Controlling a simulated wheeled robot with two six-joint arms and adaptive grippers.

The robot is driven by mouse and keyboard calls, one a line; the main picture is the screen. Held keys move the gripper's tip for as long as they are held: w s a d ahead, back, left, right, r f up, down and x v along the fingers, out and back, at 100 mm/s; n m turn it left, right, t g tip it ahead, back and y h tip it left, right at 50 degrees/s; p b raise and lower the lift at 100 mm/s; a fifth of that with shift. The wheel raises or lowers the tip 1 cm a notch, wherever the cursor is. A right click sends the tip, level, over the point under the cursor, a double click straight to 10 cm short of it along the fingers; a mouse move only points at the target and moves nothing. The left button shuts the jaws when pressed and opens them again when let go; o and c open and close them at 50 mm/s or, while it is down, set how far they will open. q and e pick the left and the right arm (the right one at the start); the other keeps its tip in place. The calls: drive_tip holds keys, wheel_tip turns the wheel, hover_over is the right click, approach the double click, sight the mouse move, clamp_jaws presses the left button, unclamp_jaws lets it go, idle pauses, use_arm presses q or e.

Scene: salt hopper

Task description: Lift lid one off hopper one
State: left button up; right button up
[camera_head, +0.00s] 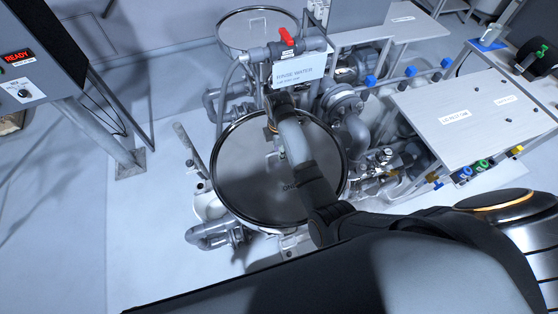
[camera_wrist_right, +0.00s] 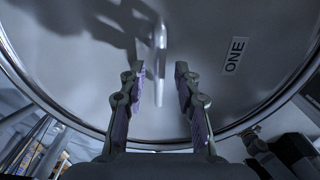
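Lid one (camera_head: 240,172) is a round, shiny metal lid with a dark rim, lying flat on top of hopper one in the head view. The hopper's body is mostly hidden under it. In the right wrist view the lid (camera_wrist_right: 80,60) fills the picture, with a label reading ONE and an upright-looking bar handle (camera_wrist_right: 160,45) near the middle. My right gripper (camera_wrist_right: 158,88) is open, with one finger on each side of the handle's line and visible gaps to both. In the head view my right wrist covers part of the lid. My left gripper is not in view.
A rinse water sign (camera_head: 299,72) and a red-handled valve (camera_head: 287,38) stand close behind the lid. Another round lid (camera_head: 257,28) is at the back. Pipes and a labelled grey panel (camera_head: 475,115) crowd the right.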

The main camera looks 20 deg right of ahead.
drive_tip(key=shift+s+d, duration=0.1)
drive_tip(key=shift+c, duration=1.2)
clamp_jaws()
drive_tip(key=shift+w+r, duration=0.15)
drive_tip(key=shift+w, duration=0.05)
